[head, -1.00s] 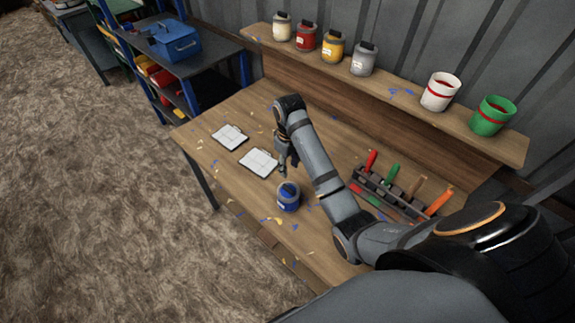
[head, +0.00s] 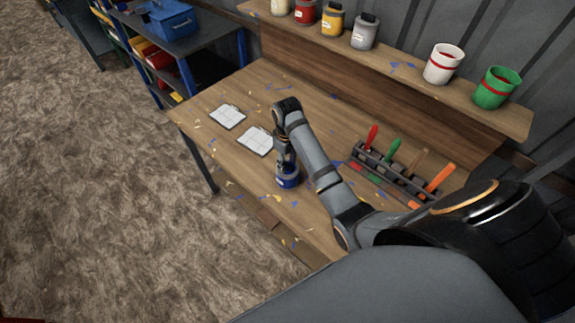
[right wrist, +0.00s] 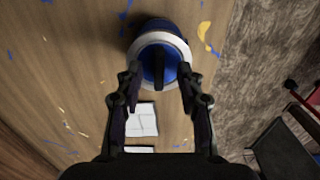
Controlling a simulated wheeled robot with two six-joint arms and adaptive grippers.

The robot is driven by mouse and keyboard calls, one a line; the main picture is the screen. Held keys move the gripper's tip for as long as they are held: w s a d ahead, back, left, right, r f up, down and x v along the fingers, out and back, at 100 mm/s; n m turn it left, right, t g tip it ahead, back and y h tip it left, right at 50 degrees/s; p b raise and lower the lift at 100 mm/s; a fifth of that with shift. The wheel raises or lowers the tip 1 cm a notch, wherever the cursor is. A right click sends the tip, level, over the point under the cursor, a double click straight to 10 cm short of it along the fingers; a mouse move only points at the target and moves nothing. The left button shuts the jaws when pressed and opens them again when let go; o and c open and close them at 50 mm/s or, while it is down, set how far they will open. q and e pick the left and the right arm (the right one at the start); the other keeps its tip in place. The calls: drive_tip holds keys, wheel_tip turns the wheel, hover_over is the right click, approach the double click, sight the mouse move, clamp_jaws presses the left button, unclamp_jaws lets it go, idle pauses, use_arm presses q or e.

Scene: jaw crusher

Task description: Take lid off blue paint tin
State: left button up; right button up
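The blue paint tin (head: 288,182) stands upright near the front edge of the workbench. In the right wrist view its blue lid (right wrist: 172,60) has a dark raised grip (right wrist: 158,68) across it, and a pale rim surrounds the lid. My right gripper (head: 286,165) is directly over the tin and hides part of its top. In the right wrist view my right gripper (right wrist: 160,76) is open, with a fingertip on either side of the lid's grip and gaps between. Whether the fingers touch the rim is unclear. My left gripper is not in view.
Two white cards (head: 254,141) lie on the bench (head: 215,170) left of the tin. A dark rack (head: 393,178) of coloured-handled tools stands to the right. Several lidded tins and two open pots, white (head: 443,65) and green (head: 496,88), line the shelf.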

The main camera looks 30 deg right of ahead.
drive_tip(key=shift+w+f, duration=0.15)
drive_tip(key=shift+f, duration=0.35)
clamp_jaws()
drive_tip(key=shift+r, duration=0.1)
